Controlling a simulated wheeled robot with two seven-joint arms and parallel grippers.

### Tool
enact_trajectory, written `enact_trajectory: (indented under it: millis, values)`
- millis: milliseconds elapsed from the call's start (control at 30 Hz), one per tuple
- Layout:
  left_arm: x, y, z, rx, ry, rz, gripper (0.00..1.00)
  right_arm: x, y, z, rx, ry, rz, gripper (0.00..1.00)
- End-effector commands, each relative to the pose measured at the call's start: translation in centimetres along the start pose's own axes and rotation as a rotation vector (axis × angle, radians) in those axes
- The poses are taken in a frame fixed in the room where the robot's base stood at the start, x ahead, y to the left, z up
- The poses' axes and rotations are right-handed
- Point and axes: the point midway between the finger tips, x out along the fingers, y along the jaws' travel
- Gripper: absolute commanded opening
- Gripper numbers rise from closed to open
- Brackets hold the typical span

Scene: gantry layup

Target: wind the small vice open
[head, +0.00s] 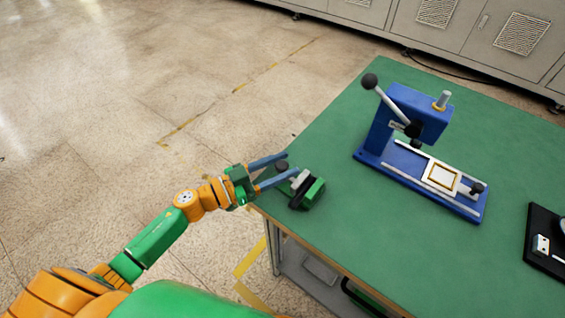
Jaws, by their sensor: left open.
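The small vice (312,193) is green with a pale grey part and sits near the left corner of the green-topped table. A dark round knob (282,166) shows at its left side. My left gripper (284,167) comes in over the table's left edge with its two blue fingers spread. The fingers lie on either side of the knob, and I cannot tell whether they touch it. How far the vice's jaws are apart is too small to tell. My right gripper is not in view.
A blue lever press (412,105) with a white plate on its base stands further back on the table (420,260). A black tray (540,267) with small parts lies at the right edge. Grey cabinets (440,30) line the back. The table between vice and press is clear.

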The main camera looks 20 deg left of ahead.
Motion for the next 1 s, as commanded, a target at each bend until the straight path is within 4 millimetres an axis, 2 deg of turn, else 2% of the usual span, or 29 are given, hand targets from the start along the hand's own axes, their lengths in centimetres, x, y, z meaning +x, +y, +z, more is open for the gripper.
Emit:
enact_trajectory:
  millis: [200,267,400,667,1000]
  values:
    - [0.2,0.0,0.1,-0.001,-0.001,0.000,0.52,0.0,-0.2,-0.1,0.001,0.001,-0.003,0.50]
    - [0.1,0.0,0.1,-0.001,-0.001,0.000,0.38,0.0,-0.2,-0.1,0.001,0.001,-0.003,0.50]
    - [0.1,0.0,0.1,-0.001,-0.001,0.000,0.00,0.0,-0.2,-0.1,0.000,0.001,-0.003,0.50]
    - [0.1,0.1,-0.1,-0.003,0.000,-0.015,0.00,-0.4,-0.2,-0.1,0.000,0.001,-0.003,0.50]
    - [0.1,0.1,-0.4,-0.009,0.000,-0.207,0.00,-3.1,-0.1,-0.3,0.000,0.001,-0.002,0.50]
